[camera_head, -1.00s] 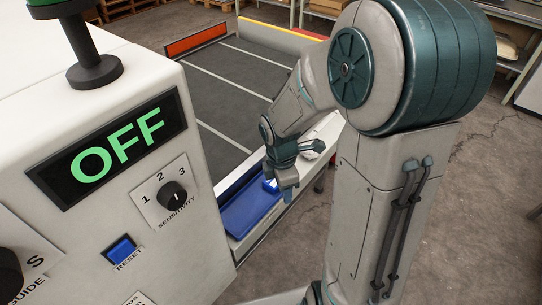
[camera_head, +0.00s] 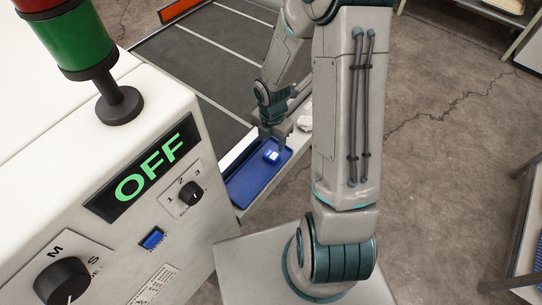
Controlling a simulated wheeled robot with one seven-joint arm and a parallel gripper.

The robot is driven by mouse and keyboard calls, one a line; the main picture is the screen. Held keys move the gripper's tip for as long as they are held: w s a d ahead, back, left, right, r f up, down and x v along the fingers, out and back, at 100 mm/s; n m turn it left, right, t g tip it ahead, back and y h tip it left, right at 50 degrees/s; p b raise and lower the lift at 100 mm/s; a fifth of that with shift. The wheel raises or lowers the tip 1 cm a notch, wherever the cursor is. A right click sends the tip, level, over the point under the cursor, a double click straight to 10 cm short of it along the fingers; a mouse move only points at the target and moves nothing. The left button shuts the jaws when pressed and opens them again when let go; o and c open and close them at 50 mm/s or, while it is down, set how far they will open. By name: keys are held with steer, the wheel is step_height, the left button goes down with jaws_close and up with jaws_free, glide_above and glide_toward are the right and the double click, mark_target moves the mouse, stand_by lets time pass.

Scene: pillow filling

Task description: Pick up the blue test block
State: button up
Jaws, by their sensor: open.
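The blue test block (camera_head: 271,156) is small, with a pale top face, and sits in the far right part of a shallow blue tray (camera_head: 249,186). The tray lies on a narrow ledge beside the white machine. My gripper (camera_head: 273,146) is open and points down at the block, just above or around it. The fingers partly hide the block, and I cannot tell whether they touch it.
The white machine (camera_head: 90,170) stands at the left with an OFF display (camera_head: 148,171), knobs, and a red and green lamp (camera_head: 65,30). A dark conveyor belt (camera_head: 190,60) lies behind the tray. Concrete floor (camera_head: 450,150) is free at the right.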

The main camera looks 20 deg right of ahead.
mark_target(271, 155)
steer(key=shift+w+f, duration=0.1)
steer(key=shift+f, duration=3.65)
steer(key=c, duration=0.6)
